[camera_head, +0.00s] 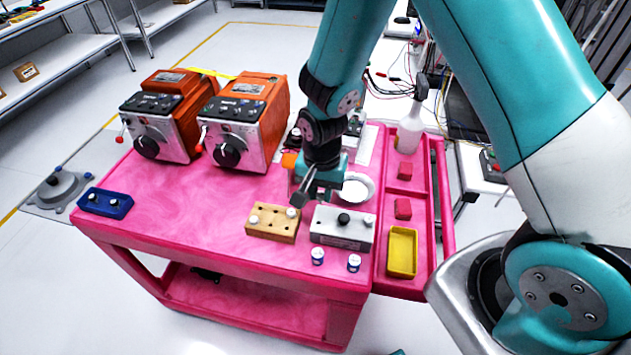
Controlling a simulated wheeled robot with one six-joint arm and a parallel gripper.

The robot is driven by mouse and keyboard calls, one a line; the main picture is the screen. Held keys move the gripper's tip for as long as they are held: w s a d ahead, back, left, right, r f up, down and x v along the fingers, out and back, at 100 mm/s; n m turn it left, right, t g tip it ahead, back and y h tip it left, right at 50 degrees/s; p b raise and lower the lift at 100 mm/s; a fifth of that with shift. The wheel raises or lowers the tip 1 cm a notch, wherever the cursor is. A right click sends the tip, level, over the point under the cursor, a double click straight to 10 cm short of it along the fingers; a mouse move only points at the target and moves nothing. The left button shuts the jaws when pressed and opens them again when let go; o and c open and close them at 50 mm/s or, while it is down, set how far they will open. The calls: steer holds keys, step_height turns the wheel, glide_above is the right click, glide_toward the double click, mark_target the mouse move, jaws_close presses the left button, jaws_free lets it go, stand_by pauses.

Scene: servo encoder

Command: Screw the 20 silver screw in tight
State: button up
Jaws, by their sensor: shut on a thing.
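My gripper (299,199) reaches down over the cart, tilted to the lower left, and is shut on a small light screw (291,212) at its fingertips. The screw is tiny and partly hidden, so its marking is not readable. It shows at the upper right corner of a wooden block (272,234) with several holes; I cannot tell whether it touches the block. Another light screw (254,219) sits in the block's left side. A grey box (340,238) stands to the right, with a black knob (344,219) and a light knob (368,221) on top.
Two white-and-blue caps (318,257) (354,262) stand near the pink cart's (200,215) front edge. Two orange machines (250,110) (165,115) stand at the back. A blue box (105,203) is at left. A yellow tray (402,251) and spray bottle (410,130) are at right.

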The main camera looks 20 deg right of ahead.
steer(key=shift+a+f+b, duration=0.25)
steer(key=shift+f+b, duration=0.5)
steer(key=shift+f, duration=0.2)
steer(key=b, duration=0.4)
glide_above(319, 216)
steer(key=s, duration=0.2)
steer(key=shift+a+f, duration=0.25)
steer(key=shift+f, duration=0.95)
steer(key=shift+a+f, duration=0.2)
steer(key=shift+f, duration=1)
steer(key=shift+f+b, duration=0.6)
steer(key=shift+f, duration=0.4)
